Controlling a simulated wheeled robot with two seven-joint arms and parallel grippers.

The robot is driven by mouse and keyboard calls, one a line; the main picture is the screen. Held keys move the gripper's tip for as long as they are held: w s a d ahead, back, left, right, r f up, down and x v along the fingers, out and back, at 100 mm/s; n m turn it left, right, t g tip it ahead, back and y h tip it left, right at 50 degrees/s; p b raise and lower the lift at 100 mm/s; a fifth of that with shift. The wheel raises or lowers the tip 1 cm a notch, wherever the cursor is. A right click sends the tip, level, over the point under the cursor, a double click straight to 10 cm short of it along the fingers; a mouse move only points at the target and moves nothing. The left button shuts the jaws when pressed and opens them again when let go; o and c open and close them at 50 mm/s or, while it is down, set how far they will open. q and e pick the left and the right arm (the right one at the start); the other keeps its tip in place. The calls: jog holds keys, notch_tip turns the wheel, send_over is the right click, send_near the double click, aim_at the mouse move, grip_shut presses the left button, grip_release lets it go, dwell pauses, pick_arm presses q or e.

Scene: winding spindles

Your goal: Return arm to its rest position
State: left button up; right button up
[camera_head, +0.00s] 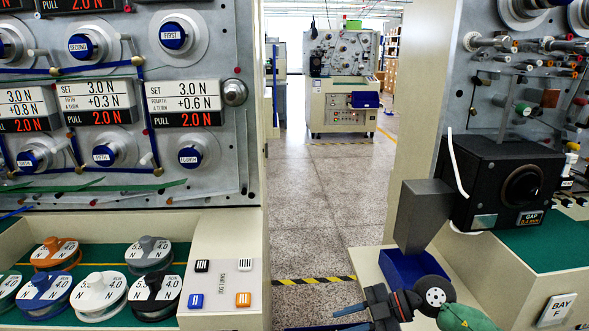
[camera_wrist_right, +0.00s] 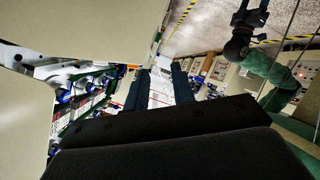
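My right gripper (camera_head: 362,312) is low at the right in the head view, on an arm with a green sleeve (camera_head: 465,318). It hangs beside the right bench, close to the blue bin (camera_head: 405,268). In the right wrist view its two dark fingers (camera_wrist_right: 160,85) stand apart with nothing between them. A second green-sleeved arm with a dark gripper (camera_wrist_right: 250,14) shows at the top right of the wrist view, apparently my left one. Its finger opening is too unclear to judge. The left gripper is out of the head view.
A spindle panel (camera_head: 125,150) stands at the left above a green tray of numbered discs (camera_head: 98,295). At the right stands a black gap box (camera_head: 500,185) with a grey chute (camera_head: 421,212). An aisle (camera_head: 320,220) lies between, with another machine (camera_head: 345,85) behind.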

notch_tip(320, 180, up, 4)
jog(key=w+a+r+m+t+y, duration=0.1)
jog(key=w+a+m+t+y, duration=0.2)
jog(key=m+t+y, duration=0.5)
jog(key=w+d+f+m+t+h, duration=0.2)
jog(key=d+f+m+t+h, duration=0.75)
jog(key=h, duration=0.65)
jog(key=s+d+f+m+g+h, duration=0.1)
jog(key=s+f+m+g+h, duration=0.25)
jog(key=f, duration=0.55)
jog(key=s+d+f+m+g+h, duration=0.1)
jog(key=s+f+m+g+h, duration=0.2)
jog(key=f, duration=0.5)
jog(key=s+a+f+g, duration=0.1)
jog(key=s+f+g, duration=0.2)
jog(key=s, duration=0.5)
jog(key=s+a+f+g+y, duration=0.1)
jog(key=s+a+f+g, duration=0.1)
jog(key=s+f, duration=0.4)
jog(key=s+a+f+n+g+y, duration=0.1)
jog(key=s+f+g, duration=0.4)
jog(key=s, duration=0.4)
jog(key=shift+s+a+f, duration=0.2)
jog(key=shift+s+a, duration=0.1)
jog(key=shift+s, duration=0.1)
